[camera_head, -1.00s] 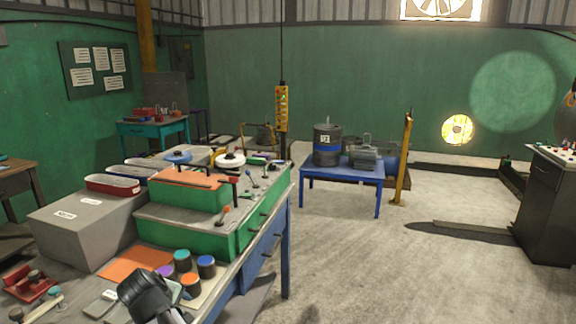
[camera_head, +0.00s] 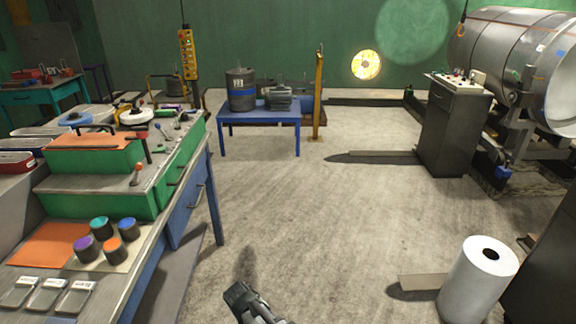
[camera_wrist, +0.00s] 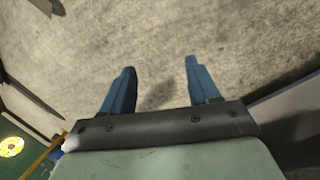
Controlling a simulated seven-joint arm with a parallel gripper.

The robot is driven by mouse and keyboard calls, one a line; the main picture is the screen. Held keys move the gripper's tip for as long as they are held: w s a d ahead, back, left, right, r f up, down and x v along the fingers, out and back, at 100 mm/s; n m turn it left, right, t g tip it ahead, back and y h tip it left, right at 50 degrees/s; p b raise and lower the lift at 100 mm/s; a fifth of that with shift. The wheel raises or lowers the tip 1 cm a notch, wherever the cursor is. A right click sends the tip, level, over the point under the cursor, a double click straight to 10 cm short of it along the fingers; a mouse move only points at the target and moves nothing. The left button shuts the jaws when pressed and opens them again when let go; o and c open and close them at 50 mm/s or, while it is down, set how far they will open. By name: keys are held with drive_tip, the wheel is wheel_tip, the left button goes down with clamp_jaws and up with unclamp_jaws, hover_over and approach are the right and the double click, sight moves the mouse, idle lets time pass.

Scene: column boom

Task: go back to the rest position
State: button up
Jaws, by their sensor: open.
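My gripper (camera_wrist: 158,85) shows in the wrist view with its two blue fingers spread apart and nothing between them. Bare concrete floor (camera_wrist: 165,30) lies beyond the fingertips. In the head view my arm's end shows at the bottom centre, over the floor (camera_head: 330,230) and to the right of the workbench (camera_head: 160,245). The fingers are hard to make out there. The gripper touches nothing that I can see.
The workbench on the left holds a green stepped block (camera_head: 100,190), several coloured-top jars (camera_head: 99,228) and an orange mat (camera_head: 48,245). A blue table (camera_head: 258,128) stands behind. A white roll (camera_head: 478,280) and a control cabinet (camera_head: 452,125) stand right. The middle floor is clear.

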drive_tip(key=s+d+f+m+g, duration=0.2)
drive_tip(key=s+d+f, duration=0.4)
drive_tip(key=d, duration=0.3)
drive_tip(key=s+d+f+m+g, duration=0.3)
drive_tip(key=s+d+f, duration=0.35)
drive_tip(key=d, duration=0.25)
drive_tip(key=s+d+f+m+g+y, duration=0.1)
drive_tip(key=s+d+f+m, duration=0.1)
drive_tip(key=s, duration=0.5)
drive_tip(key=s+d+f+m+g+y, duration=0.2)
drive_tip(key=s+d+f, duration=0.2)
drive_tip(key=s, duration=0.4)
drive_tip(key=shift+d+m, duration=0.3)
drive_tip(key=shift+d, duration=0.45)
